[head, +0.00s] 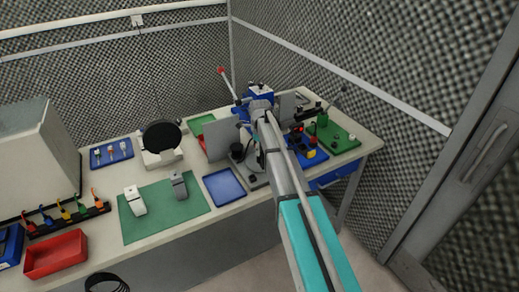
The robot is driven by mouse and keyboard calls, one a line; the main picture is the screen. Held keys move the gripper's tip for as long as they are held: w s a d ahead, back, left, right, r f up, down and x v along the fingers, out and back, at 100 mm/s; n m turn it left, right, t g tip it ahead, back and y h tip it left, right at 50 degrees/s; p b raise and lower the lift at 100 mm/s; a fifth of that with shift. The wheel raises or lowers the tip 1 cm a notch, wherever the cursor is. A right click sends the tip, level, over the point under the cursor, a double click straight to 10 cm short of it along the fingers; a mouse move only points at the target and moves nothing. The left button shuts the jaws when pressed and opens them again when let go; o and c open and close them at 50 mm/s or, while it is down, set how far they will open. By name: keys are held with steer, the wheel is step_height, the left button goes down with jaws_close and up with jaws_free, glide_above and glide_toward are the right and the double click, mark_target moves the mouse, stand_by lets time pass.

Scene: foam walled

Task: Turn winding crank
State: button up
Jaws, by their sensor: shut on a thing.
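My arm reaches from the lower right to the machines at the bench's right part. My gripper (246,143) is at its far end, small and partly hidden by my own wrist. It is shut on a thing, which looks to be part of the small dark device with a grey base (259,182). The winding crank itself is not clear to see; my wrist and arm cover much of this spot. I cannot tell how far the crank is turned.
A blue machine with a red-knobbed lever (222,72) stands just behind. A blue tray (224,187) and a green mat (134,229) with two pale devices lie to the left. A green board (345,139) with small parts is at right. Foam walls close in behind and right.

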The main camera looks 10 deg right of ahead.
steer(key=shift+m, duration=2.1)
steer(key=shift+m, duration=0.4)
steer(key=o, duration=1.1)
steer(key=shift+o, duration=0.2)
steer(key=shift+r, duration=0.15)
